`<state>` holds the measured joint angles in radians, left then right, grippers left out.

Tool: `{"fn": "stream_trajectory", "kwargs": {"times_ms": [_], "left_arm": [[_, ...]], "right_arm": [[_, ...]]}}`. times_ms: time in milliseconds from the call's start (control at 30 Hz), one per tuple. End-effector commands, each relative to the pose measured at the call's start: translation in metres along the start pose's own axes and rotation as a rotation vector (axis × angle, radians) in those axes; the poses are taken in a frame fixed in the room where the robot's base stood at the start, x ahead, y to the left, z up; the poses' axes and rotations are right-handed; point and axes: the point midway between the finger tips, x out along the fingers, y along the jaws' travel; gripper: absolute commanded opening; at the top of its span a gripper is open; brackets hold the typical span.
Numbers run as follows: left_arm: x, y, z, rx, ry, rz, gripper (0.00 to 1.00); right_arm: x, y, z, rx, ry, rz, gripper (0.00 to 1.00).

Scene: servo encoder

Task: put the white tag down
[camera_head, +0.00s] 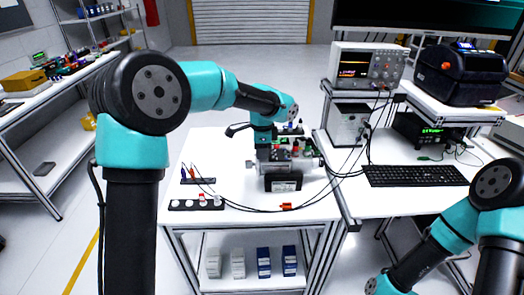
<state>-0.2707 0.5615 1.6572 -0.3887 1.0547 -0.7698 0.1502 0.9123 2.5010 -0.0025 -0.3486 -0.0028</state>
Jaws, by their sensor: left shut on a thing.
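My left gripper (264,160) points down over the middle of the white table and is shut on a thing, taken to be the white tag. The tag itself is too small or hidden behind the fingers to make out. The gripper is beside a grey metal device with a black block (283,182) in front of it. I cannot tell whether it touches them. My right arm is at the lower right, and its gripper is out of view.
A black strip with white round pieces (197,203) lies at the table's front left, a small rack (198,181) behind it. An orange connector (286,206) lies near the front edge among black cables. A keyboard (415,175) and oscilloscope (366,66) are on the right bench.

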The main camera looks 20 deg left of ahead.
Motion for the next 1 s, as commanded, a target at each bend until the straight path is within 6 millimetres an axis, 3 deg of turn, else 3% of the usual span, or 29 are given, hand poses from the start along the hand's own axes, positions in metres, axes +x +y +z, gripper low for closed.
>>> {"fn": "stream_trajectory", "kwargs": {"times_ms": [133, 300, 767, 1000], "left_arm": [[0.004, -0.030, -0.001, -0.003, 0.000, 0.000, 0.04], [0.004, -0.046, -0.002, 0.000, 0.000, 0.000, 0.04], [0.006, -0.056, -0.002, 0.000, 0.000, 0.000, 0.04], [0.037, -0.054, -0.002, 0.000, 0.000, -0.001, 0.04]], "right_arm": [[0.000, 0.000, 0.000, 0.000, 0.000, 0.000, 0.00], [0.000, 0.000, 0.000, 0.000, 0.000, 0.000, 0.00], [0.000, 0.000, 0.000, 0.000, 0.000, 0.000, 0.00], [0.000, 0.000, 0.000, 0.000, 0.000, 0.000, 0.00]]}}
